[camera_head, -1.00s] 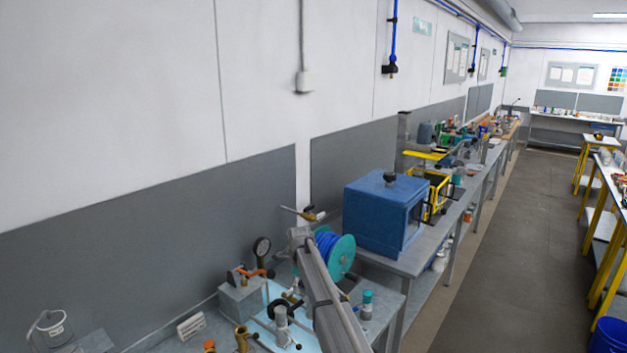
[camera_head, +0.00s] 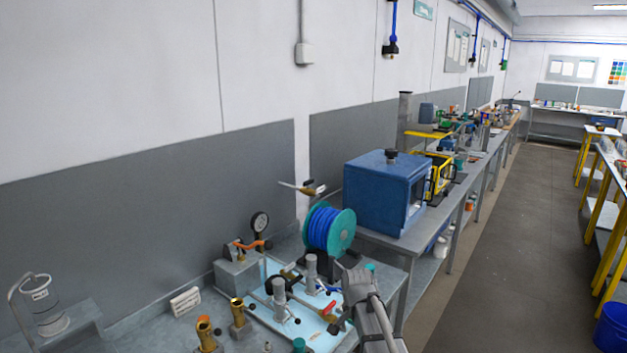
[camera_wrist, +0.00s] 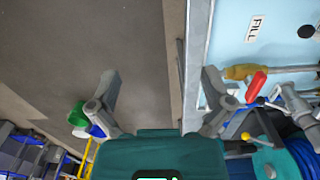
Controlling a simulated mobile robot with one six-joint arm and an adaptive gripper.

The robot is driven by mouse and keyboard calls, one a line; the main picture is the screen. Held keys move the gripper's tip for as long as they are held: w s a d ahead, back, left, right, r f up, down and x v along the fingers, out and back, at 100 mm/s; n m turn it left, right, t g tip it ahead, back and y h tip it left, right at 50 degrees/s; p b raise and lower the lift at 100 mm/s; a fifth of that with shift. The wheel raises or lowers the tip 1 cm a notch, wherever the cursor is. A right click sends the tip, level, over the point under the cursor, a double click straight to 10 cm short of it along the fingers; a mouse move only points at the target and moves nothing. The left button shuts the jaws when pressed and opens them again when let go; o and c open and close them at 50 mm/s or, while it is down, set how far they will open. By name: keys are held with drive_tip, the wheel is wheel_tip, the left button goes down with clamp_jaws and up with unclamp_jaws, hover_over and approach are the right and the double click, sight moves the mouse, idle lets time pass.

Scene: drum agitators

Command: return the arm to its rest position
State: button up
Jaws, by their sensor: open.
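My arm (camera_head: 376,318) shows at the bottom of the head view, just right of the light blue panel, near the front edge of the bench. In the wrist view my gripper (camera_wrist: 158,84) is open, with its two fingers spread wide and nothing between them. Past the fingers are the grey floor on the left and the bench edge on the right. The right finger is close in the picture to the panel's fittings; I cannot tell if they touch.
The light blue panel (camera_head: 291,338) carries valves and posts. A blue hose reel (camera_head: 322,228), a pressure gauge (camera_head: 260,222) and brass fittings (camera_head: 238,312) stand around it. A blue box (camera_head: 380,200) is on the bench behind. The aisle floor (camera_head: 500,255) at right is clear.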

drive_tip(key=s+d+f+n+b, duration=0.3)
drive_tip(key=s+n, duration=0.1)
drive_tip(key=s, duration=0.3)
drive_tip(key=s+d+f+n+b, duration=0.3)
drive_tip(key=s+f+n, duration=0.1)
drive_tip(key=s, duration=0.3)
drive_tip(key=shift+s, duration=0.1)
idle(0.7)
